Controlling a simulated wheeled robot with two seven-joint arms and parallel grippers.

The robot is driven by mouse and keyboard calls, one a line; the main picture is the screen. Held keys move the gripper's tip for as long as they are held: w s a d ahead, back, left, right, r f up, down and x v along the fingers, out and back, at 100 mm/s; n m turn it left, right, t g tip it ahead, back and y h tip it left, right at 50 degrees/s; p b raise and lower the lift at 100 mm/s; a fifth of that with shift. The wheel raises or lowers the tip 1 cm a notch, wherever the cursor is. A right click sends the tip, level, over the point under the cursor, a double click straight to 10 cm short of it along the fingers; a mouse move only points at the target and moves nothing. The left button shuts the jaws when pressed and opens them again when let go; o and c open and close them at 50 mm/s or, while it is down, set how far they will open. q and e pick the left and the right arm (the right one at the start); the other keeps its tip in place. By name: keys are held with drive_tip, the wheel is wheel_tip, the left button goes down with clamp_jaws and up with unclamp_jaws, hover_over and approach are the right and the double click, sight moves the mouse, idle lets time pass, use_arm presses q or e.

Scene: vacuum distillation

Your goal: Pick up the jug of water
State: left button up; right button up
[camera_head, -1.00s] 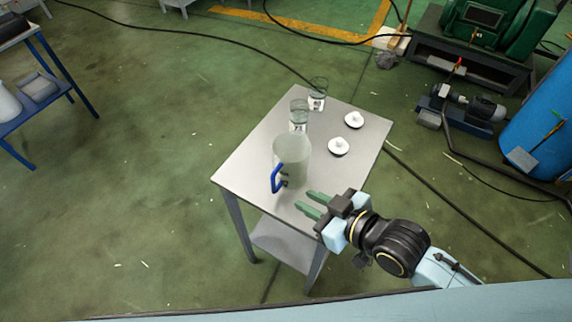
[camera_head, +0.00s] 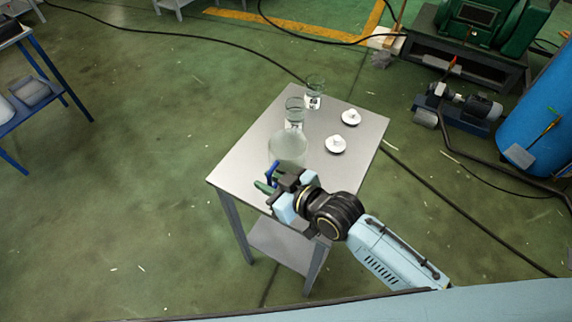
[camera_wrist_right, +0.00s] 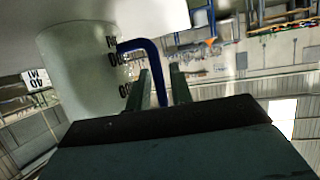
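The jug (camera_head: 288,148) is a translucent, whitish vessel with a blue handle (camera_head: 271,171). It stands upright on the small grey table. My right gripper (camera_head: 268,184) is at the handle side of the jug, over the table's front part, and partly hides the jug's lower side. In the right wrist view, the jug (camera_wrist_right: 80,75) is at the left. The blue handle runs down between the two green fingers (camera_wrist_right: 161,74), which are apart with a gap between them. Whether a finger touches the handle cannot be told. My left gripper is out of view.
Two glass beakers (camera_head: 294,112) (camera_head: 315,92) stand behind the jug on the table (camera_head: 240,160). Two white knobbed lids (camera_head: 335,145) (camera_head: 351,117) lie to its right. The table's left part is bare. A blue tank (camera_head: 545,125) stands far right.

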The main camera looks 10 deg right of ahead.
drive_tip(key=shift+x, duration=0.9)
drive_tip(key=shift+c, duration=0.3)
clamp_jaws()
